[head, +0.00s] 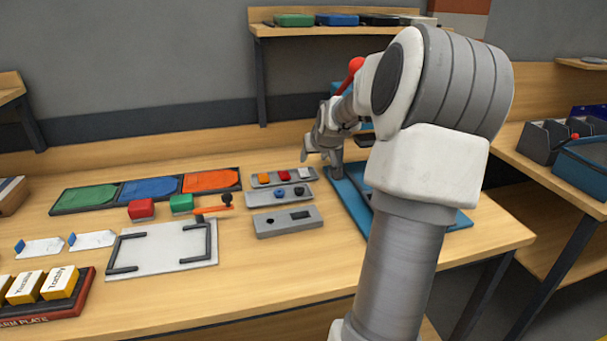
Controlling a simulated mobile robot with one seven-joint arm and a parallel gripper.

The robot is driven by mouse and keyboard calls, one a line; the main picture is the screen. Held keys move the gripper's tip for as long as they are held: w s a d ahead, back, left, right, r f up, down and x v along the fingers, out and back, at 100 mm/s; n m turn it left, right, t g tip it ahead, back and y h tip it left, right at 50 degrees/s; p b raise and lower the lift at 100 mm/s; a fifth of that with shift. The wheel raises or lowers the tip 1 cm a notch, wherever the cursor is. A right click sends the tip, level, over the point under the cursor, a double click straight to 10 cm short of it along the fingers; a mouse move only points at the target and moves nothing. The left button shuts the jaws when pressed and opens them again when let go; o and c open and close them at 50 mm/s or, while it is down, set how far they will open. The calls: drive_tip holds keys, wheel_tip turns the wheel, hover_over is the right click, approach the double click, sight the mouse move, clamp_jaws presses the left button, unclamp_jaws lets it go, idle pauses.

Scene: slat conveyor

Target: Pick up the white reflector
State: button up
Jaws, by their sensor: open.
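A small white piece (304,173), which looks like the white reflector, sits at the right end of a grey holder (270,183). An orange piece (264,177) and a red piece (284,175) sit to its left in the same holder. My gripper (322,158) is open, with its fingers pointing down. It is above and slightly right of the white piece, apparently not touching it. The exact gap in depth is hard to judge. Nothing shows between the fingers.
Two more grey holders (287,224) lie in front. A blue mat (350,197) lies right of them, partly hidden by my arm. Green, blue and orange trays (148,190) and a white framed plate (165,246) lie left. A shelf (330,30) hangs behind.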

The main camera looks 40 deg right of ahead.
drive_tip(key=b, duration=0.2)
approach(304, 173)
drive_tip(key=shift+x, duration=1.2)
drive_tip(key=shift+b+x, duration=0.35)
drive_tip(key=shift+x, duration=2.5)
drive_tip(key=shift+d+r, duration=0.1)
clamp_jaws()
